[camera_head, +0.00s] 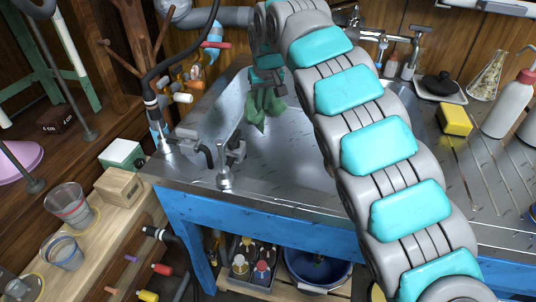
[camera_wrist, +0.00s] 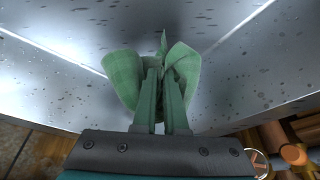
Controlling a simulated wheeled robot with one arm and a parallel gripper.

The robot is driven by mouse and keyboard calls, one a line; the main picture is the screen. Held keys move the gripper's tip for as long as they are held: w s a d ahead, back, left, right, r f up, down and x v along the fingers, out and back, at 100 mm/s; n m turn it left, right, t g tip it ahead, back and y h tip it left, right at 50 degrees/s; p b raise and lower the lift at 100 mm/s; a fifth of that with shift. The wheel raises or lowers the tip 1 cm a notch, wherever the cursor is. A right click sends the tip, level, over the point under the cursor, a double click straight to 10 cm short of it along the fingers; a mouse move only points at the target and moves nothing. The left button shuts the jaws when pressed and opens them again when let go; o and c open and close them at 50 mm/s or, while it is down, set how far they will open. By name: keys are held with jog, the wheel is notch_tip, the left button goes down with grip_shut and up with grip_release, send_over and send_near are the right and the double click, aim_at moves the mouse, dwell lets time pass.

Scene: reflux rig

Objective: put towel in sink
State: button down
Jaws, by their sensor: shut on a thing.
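The towel (camera_wrist: 125,75) is green and bunched, with folds spreading out on both sides of my fingers. My gripper (camera_wrist: 164,85) is shut on it in the wrist view. In the head view the towel (camera_head: 256,112) hangs below my gripper (camera_head: 268,88), over the left part of the steel sink (camera_head: 290,158). In the wrist view the wet metal walls of the sink (camera_wrist: 235,55) lie beneath and around the towel. I cannot tell whether the towel touches the metal. My arm hides the middle and right part of the sink.
A yellow sponge (camera_head: 455,119), a flask (camera_head: 486,77) and a bottle (camera_head: 510,105) stand on the right drainboard. Metal fittings (camera_head: 224,165) stand at the sink's front left corner. Pegs and a hose are at the left. Beakers (camera_head: 68,205) stand on the wooden bench.

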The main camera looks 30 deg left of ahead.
jog(key=shift+s+d+f+n, duration=0.1)
jog(key=shift+s+d+f, duration=0.05)
jog(key=shift+f, duration=0.4)
jog(key=shift+s+d+f+n, duration=0.1)
jog(key=shift+s+d+f, duration=0.1)
jog(key=shift+f, duration=0.4)
jog(key=shift+s+d+f+n, duration=0.1)
jog(key=shift+d+f, duration=0.05)
jog(key=shift+f, duration=0.4)
jog(key=shift+s+d+f, duration=0.35)
jog(key=shift+f, duration=0.3)
jog(key=shift+s+d+f, duration=0.35)
jog(key=shift+f, duration=0.25)
jog(key=s+d, duration=0.1)
jog(key=s+d+f, duration=0.1)
jog(key=s+d, duration=0.1)
jog(key=s+d+f, duration=0.1)
jog(key=s+d, duration=0.1)
jog(key=shift+s+d, duration=0.15)
jog(key=shift+s, duration=0.1)
jog(key=shift+s+d+f, duration=0.45)
jog(key=shift+s+d, duration=0.1)
jog(key=shift+d, duration=0.15)
jog(key=c, duration=0.6)
grip_release()
